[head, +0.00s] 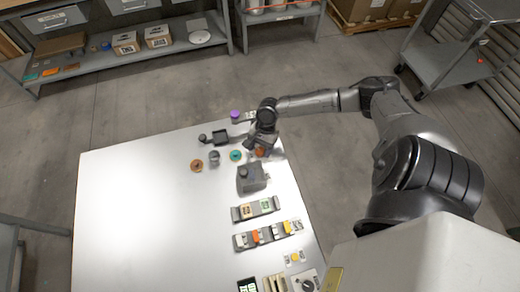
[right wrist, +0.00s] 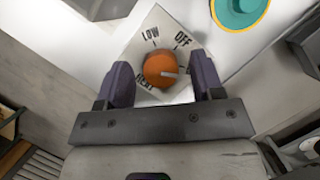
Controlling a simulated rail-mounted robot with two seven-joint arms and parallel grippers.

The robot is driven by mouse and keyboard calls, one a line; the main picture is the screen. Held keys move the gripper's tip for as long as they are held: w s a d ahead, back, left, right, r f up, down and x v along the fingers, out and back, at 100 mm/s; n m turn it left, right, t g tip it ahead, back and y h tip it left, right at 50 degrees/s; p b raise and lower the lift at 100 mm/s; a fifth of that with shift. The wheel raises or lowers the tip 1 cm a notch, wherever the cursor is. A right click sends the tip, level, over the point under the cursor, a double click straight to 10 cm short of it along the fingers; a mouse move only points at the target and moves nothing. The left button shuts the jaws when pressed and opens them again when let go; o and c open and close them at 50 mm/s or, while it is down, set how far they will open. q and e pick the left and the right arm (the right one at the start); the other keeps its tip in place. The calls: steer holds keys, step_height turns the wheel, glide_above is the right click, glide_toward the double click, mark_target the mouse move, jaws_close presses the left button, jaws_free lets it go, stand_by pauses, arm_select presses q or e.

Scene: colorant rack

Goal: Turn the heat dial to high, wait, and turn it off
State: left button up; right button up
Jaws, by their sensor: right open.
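The heat dial (right wrist: 158,68) is an orange round knob on a white plate (right wrist: 150,32) marked LOW, OFF and HEAT. A pale pointer line on the knob points right in the right wrist view, towards a mark partly hidden by a finger. The dial also shows as a small orange spot (head: 259,152) at the table's far right edge in the head view. My right gripper (right wrist: 161,80) is open, with one dark finger on each side of the knob and gaps between. It hangs over the dial in the head view (head: 262,146). My left gripper is not in view.
A teal round part (right wrist: 240,10) lies close to the plate. A grey box-like device (head: 251,178) stands just nearer on the white table (head: 140,210). Racks with small coloured items (head: 262,235) line the right side. The table's left is clear.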

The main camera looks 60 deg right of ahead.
steer(key=shift+a+f, duration=0.1)
steer(key=shift+f, duration=0.2)
steer(key=c, duration=0.9)
steer(key=shift+r+n+p, duration=0.25)
steer(key=shift+n+p, duration=0.25)
steer(key=shift+p, duration=0.3)
steer(key=n+g+p, duration=0.1)
steer(key=n+p, duration=0.2)
steer(key=shift+g, duration=0.4)
steer(key=n+g+h+p, duration=0.1)
steer(key=n+p, duration=0.2)
steer(key=n, duration=0.1)
steer(key=shift+w+n, duration=0.1)
steer(key=shift+n, duration=0.2)
steer(key=shift+f+n+g+h+p, duration=0.15)
steer(key=shift+n+g+h+p, duration=0.6)
steer(key=shift+n, duration=0.75)
steer(key=shift+t, duration=0.25)
